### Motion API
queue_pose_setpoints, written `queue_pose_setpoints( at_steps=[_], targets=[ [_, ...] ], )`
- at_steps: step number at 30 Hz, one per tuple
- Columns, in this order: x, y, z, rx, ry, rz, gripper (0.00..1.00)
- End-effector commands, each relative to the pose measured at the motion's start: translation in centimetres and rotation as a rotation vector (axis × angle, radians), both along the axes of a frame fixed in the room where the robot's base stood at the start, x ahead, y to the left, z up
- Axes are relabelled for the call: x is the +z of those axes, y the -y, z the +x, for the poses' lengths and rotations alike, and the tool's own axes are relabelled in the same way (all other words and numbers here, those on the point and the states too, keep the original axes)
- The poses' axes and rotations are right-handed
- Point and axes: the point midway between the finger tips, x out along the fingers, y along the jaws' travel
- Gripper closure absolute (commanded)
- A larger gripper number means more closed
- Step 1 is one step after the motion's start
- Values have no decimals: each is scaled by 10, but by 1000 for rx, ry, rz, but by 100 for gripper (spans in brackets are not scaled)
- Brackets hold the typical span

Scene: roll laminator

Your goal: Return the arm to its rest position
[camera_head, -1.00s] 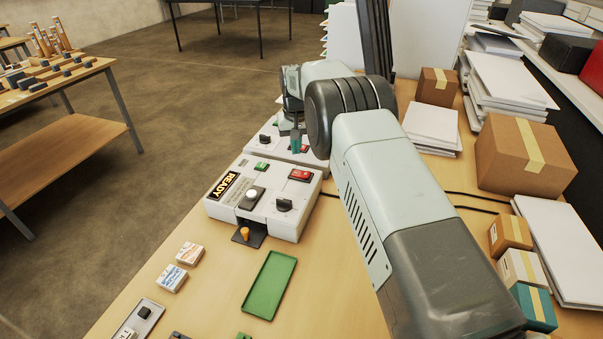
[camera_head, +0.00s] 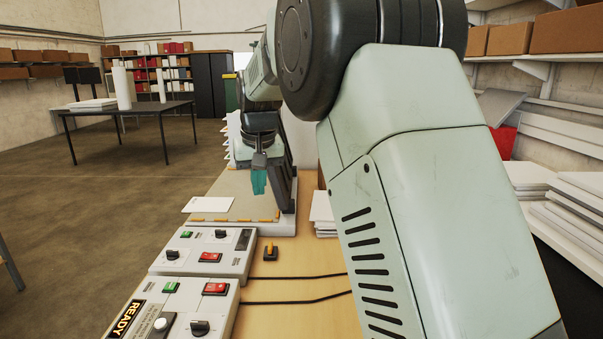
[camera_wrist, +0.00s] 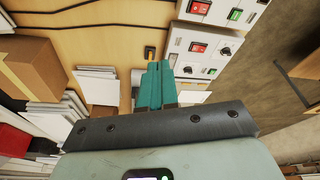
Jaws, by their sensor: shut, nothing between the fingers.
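My gripper (camera_head: 258,181) hangs in the air over the bench with its teal fingers pointing down, in front of the dark upright part of the laminator in the head view. In the wrist view the teal fingers of my gripper (camera_wrist: 154,85) lie side by side, closed, with nothing between them. My raised arm fills the right middle of the head view and hides part of the bench.
Control boxes with red and green switches (camera_head: 211,257) stand at the bench's left edge. The near box shows a READY display (camera_head: 126,318). A small yellow switch (camera_head: 270,251) sits beside them. Paper stacks (camera_head: 570,205) and a cardboard box (camera_wrist: 37,72) lie on the other side.

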Motion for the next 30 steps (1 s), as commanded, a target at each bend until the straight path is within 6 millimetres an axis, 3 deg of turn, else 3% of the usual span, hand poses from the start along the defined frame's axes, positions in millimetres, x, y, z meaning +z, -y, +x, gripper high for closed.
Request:
queue_pose_setpoints(
  at_steps=[1,6,12,17,21,25,30],
  targets=[
    [23,21,-17,-22,17,6,100],
    [69,79,-79,-84,60,19,100],
    [94,137,-167,-157,113,28,100],
    [91,172,-242,-215,155,31,100],
    [74,192,-298,-258,187,31,100],
    [56,202,-332,-287,207,29,100],
    [45,206,-350,-302,218,28,100]
  ],
)
